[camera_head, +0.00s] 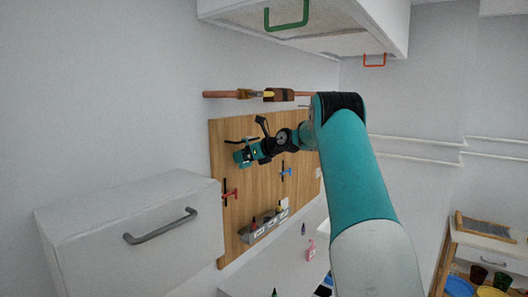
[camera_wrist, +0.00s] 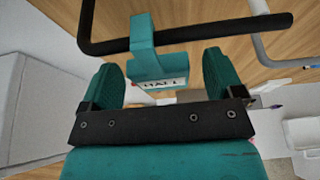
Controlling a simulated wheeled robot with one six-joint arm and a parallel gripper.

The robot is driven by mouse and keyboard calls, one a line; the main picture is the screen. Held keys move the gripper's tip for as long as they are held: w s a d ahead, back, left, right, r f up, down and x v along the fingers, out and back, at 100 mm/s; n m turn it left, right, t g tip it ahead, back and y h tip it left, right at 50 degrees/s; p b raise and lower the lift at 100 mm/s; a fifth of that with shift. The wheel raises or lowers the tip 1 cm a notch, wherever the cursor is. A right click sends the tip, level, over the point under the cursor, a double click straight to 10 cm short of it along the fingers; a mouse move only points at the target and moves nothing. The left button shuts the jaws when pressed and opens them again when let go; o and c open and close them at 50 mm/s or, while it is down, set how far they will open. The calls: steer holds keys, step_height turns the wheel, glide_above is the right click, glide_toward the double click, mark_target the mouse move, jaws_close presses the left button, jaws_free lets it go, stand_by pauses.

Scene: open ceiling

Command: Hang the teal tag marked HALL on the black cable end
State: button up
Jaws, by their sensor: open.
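The teal tag (camera_wrist: 146,58) with a white label reading HALL shows in the wrist view. Its upper part is at the black cable end (camera_wrist: 195,34), a bent black bar, and its lower part hangs below the bar. Whether it is fully looped around the bar I cannot tell. My gripper (camera_wrist: 164,72) is open, with one teal finger on each side of the tag's lower part and gaps between. In the head view my gripper (camera_head: 242,157) is close to the wooden board, and the tag is hard to separate from it.
A wooden board (camera_head: 254,190) carries a red item (camera_head: 230,194), a blue item (camera_head: 287,172) and a grey bin (camera_head: 262,229). A copper pipe (camera_head: 222,94) runs above. A white cabinet (camera_head: 90,240) stands at left, another (camera_head: 340,25) overhead. A grey bar (camera_wrist: 262,45) is right of the tag.

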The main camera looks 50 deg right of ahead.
steer(key=b+v, duration=0.6)
steer(key=v, duration=1)
steer(key=shift+s+r, duration=0.15)
